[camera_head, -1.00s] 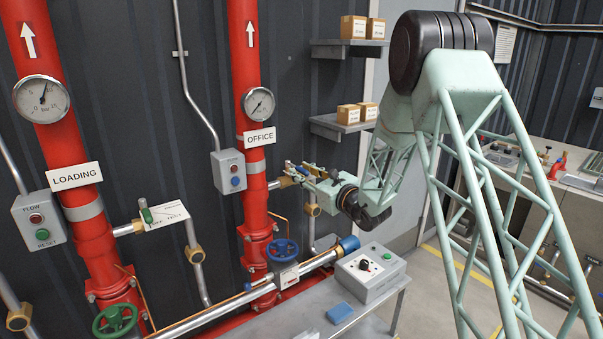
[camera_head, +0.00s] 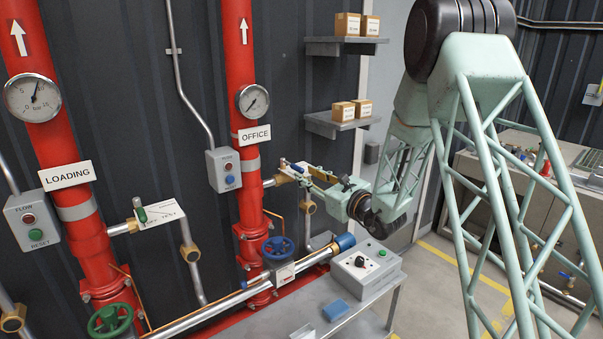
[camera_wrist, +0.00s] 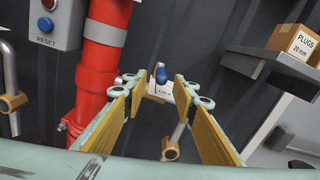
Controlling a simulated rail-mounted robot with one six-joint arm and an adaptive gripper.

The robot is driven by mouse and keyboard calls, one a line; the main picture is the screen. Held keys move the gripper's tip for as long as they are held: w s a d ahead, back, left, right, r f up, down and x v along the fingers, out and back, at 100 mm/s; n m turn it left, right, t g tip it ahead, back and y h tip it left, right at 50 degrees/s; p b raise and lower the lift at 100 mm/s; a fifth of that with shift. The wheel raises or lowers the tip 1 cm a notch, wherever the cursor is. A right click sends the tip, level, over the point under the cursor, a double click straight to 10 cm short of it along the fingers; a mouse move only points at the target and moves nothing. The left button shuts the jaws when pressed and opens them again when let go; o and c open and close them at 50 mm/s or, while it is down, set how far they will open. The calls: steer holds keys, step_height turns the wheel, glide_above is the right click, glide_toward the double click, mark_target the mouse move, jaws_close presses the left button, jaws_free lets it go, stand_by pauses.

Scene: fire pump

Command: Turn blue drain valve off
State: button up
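The blue drain valve handle (camera_wrist: 162,75) is a small blue lever in the wrist view, standing roughly upright before a white label plate (camera_wrist: 160,90). It sits on the side pipe right of the red OFFICE riser (camera_head: 240,100). My gripper (camera_wrist: 160,87) is open, with one yellow-padded finger on each side of the lever in the picture. Gaps show on both sides, and the lever appears at or just beyond the fingertips. In the head view my gripper (camera_head: 298,172) is at this side pipe and largely covers the valve.
A grey OFFICE control box (camera_head: 224,170) is left of the valve. A blue handwheel (camera_head: 278,248) and a bench with a switch box (camera_head: 366,268) are below. Shelves with cartons (camera_head: 340,126) are above right. The LOADING riser (camera_head: 60,150) has a green lever (camera_head: 141,212).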

steer(key=shift+v, duration=2.8)
